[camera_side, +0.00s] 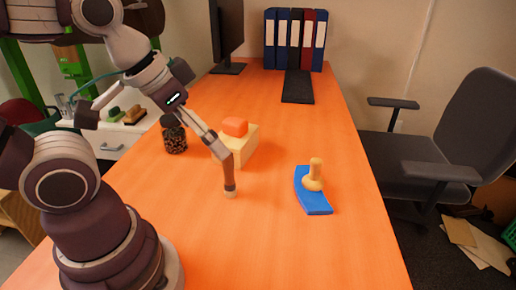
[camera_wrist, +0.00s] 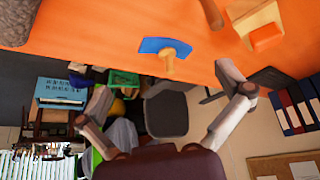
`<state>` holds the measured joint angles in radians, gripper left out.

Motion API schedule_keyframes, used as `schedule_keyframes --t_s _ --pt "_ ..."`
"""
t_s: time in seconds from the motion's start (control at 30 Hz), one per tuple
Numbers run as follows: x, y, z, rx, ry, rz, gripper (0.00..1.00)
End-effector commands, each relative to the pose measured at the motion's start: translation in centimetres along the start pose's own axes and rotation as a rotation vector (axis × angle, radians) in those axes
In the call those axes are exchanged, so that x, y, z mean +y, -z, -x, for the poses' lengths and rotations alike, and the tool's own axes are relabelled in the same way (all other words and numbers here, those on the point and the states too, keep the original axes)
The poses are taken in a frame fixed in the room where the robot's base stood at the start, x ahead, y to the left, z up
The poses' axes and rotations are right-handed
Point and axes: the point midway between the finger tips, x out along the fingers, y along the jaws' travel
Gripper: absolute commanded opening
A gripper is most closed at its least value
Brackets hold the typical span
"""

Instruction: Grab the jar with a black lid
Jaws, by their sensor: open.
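The jar (camera_side: 174,137) stands upright on the orange table, left of the yellow block. It has a black lid and clear sides with dark brown contents. My gripper (camera_side: 156,134) is above the table with its two fingers spread wide and nothing between them. In the side view one finger reaches left of the jar and the other right, toward the brown stick; whether it touches the stick I cannot tell. In the wrist view the fingers (camera_wrist: 165,105) frame the chair beyond the table. The jar does not show in the wrist view.
A yellow block with an orange piece (camera_side: 235,127) stands right of the jar. A brown stick (camera_side: 229,180) is upright in front of it. A blue curved base with a yellow knob (camera_side: 314,205) lies farther right. Binders (camera_side: 296,40) and a monitor (camera_side: 227,30) are at the back.

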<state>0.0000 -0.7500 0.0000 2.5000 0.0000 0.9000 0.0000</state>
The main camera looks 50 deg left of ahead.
Motion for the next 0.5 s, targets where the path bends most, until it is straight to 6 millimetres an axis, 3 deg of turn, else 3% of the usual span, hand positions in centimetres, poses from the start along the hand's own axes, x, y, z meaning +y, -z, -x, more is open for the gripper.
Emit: schedule_keyframes --t_s 0.17,0.27,0.37,0.4,0.5 --pt "-0.6 0.6 -0.1 -0.006 0.014 0.035 1.00" --pt "-3.2 2.9 -0.7 -0.022 0.067 0.165 1.00" --pt "-8.4 5.3 -2.1 -0.040 0.152 0.363 1.00" --pt "-11.0 5.9 -2.8 -0.045 0.189 0.445 1.00" --pt "-18.2 5.7 -4.7 -0.062 0.285 0.645 1.00"
